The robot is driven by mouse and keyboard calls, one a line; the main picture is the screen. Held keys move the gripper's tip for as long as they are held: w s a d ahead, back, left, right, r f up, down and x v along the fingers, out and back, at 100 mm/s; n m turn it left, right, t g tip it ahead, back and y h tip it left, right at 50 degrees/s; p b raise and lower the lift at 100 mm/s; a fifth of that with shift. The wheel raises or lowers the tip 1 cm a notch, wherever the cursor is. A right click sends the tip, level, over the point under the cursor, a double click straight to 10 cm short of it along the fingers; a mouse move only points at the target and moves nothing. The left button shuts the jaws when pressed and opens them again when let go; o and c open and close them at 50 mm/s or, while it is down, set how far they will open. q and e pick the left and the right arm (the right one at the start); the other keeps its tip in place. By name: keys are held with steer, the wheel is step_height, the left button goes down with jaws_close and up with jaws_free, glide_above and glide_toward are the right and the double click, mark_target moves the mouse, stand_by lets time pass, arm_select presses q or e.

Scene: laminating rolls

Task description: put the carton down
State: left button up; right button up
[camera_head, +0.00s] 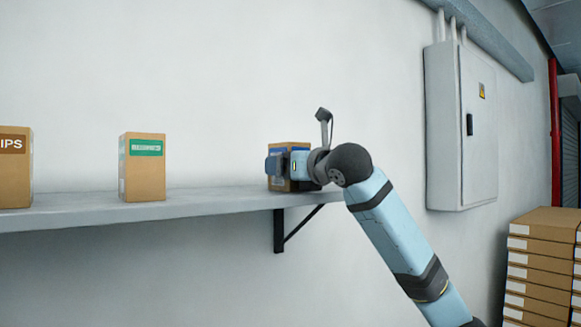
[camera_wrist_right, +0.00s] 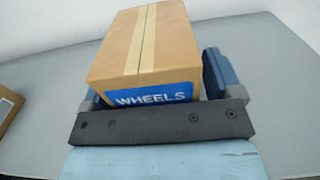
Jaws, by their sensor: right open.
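The brown carton (camera_head: 289,146) with a blue label stands upright on the grey wall shelf (camera_head: 222,200), near its right end. In the right wrist view the carton (camera_wrist_right: 150,42) shows a pale tape strip on top and the word WHEELS on its label. My right gripper (camera_head: 286,166) is open around the carton, with one dark blue finger on each side. In the right wrist view the gripper (camera_wrist_right: 155,78) has its right finger close beside the carton; the left finger is mostly hidden behind it. Whether either finger touches cannot be told. My left gripper is not in view.
A carton with a green label (camera_head: 143,168) and one with a brown label (camera_head: 15,170) stand further left on the shelf. Free shelf lies between them. A grey electrical cabinet (camera_head: 460,125) hangs right of the shelf. Flat cartons (camera_head: 540,265) are stacked at lower right.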

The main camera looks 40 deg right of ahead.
steer(key=s+a+b, duration=0.1)
steer(key=s, duration=1.1)
steer(key=shift+a+r, duration=0.15)
steer(key=shift+a, duration=0.05)
